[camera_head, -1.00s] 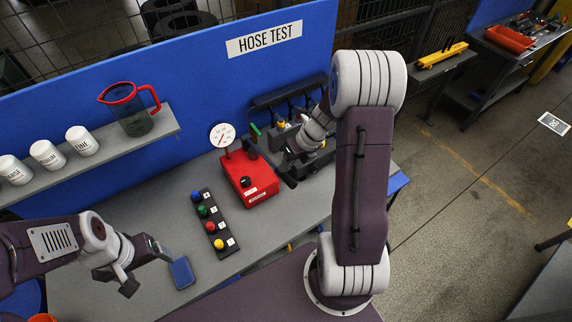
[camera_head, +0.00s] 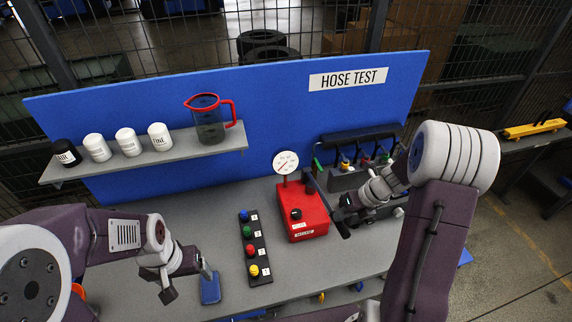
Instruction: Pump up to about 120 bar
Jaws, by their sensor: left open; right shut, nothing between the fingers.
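The red pump box (camera_head: 313,226) stands on the grey bench, with a black knob on it. A round white gauge (camera_head: 286,162) rises at its back; its needle shows, but its reading is too small to make out. A black lever (camera_head: 325,203) slants along the box's right side. My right gripper (camera_head: 343,209) is shut and empty beside the lever; whether they touch is unclear. My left gripper (camera_head: 187,282) is open and empty over the bench's front left, close to a blue pad (camera_head: 210,289).
A black strip (camera_head: 252,238) with blue, green, red and yellow buttons lies left of the pump. A hose rack (camera_head: 350,176) stands behind my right gripper. A shelf (camera_head: 190,146) carries several jars and a red-rimmed jug (camera_head: 209,122). The blue "HOSE TEST" panel (camera_head: 270,95) closes the back.

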